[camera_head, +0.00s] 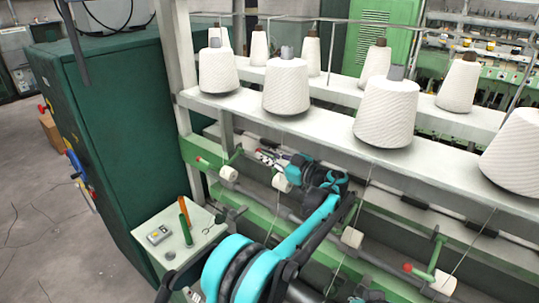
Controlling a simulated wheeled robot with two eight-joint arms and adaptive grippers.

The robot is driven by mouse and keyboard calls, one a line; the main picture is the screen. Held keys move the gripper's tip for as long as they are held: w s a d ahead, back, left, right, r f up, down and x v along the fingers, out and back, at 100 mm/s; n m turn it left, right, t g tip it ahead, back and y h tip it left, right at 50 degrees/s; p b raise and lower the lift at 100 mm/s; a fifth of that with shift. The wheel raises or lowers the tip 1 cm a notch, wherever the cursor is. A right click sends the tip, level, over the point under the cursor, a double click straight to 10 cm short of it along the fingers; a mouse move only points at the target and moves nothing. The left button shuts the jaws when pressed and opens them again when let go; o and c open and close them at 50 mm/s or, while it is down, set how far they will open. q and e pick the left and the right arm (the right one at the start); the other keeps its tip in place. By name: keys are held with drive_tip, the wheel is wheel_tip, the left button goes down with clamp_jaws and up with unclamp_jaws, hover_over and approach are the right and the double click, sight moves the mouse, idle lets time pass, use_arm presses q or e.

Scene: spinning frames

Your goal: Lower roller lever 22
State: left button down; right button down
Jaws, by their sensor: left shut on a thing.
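My left gripper (268,157) reaches over the machine's front rail and is shut at a lever beside a white roller (283,181). The gripper hides most of that lever, and its number cannot be read. To its left, another white roller (229,173) sits by a green lever (236,155). To the right, a green lever with a red knob (407,267) has a white roller (445,281) at its lower end. A further white roller (352,238) shows right of my forearm. My right gripper is not in view.
White yarn cones (386,112) stand in rows on the shelf (300,128) above the rollers. A small white table (172,245) with tools stands at lower left, next to a tall green cabinet (110,130). Open floor (40,230) lies far left.

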sight(290, 187)
use_arm(q)
drive_tip(key=s+a+f+n+b, duration=0.2)
drive_tip(key=s+f+b, duration=0.1)
drive_tip(key=f+b, duration=0.1)
drive_tip(key=shift+f+n, duration=0.3)
drive_tip(key=shift+f, duration=0.15)
drive_tip(key=shift+s, duration=0.1)
drive_tip(key=c, duration=1.6)
unclamp_jaws()
drive_tip(key=shift+a+r, duration=0.1)
drive_tip(key=shift+o, duration=0.2)
drive_tip(key=v, duration=1.2)
